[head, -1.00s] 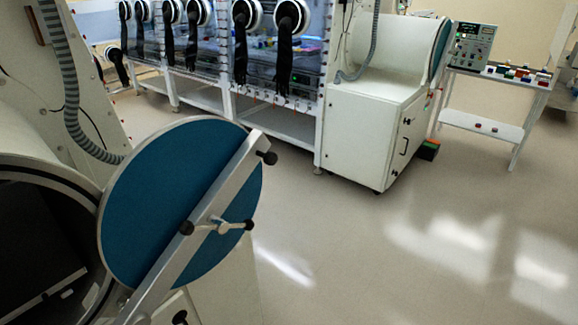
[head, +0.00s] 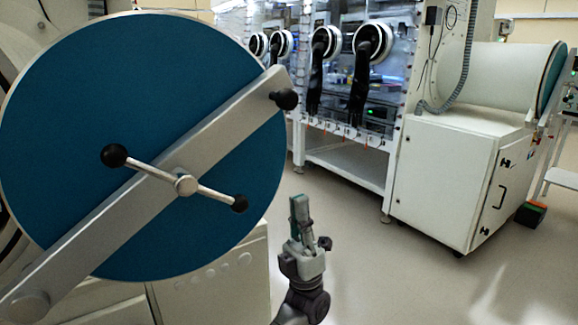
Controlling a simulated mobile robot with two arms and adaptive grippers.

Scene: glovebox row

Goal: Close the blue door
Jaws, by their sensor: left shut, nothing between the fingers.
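The blue round door (head: 90,90) fills the left of the head view. A slanted grey metal bar (head: 225,140) crosses its face, with a T-handle (head: 186,185) and black knobs at the middle and another knob at the bar's upper end. The pale rim of the chamber (head: 14,255) shows behind the door's left edge; the door hides most of the opening, so the gap's size cannot be told. My left gripper (head: 300,212) is shut and empty, pointing up, right of the door's lower right edge and apart from it in the picture. My right gripper is out of view.
A white glovebox (head: 340,80) with black gloves stands behind. To its right are a white cabinet (head: 445,180) and another round chamber with a blue end (head: 552,78). Pale floor (head: 380,270) is clear right of my left gripper.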

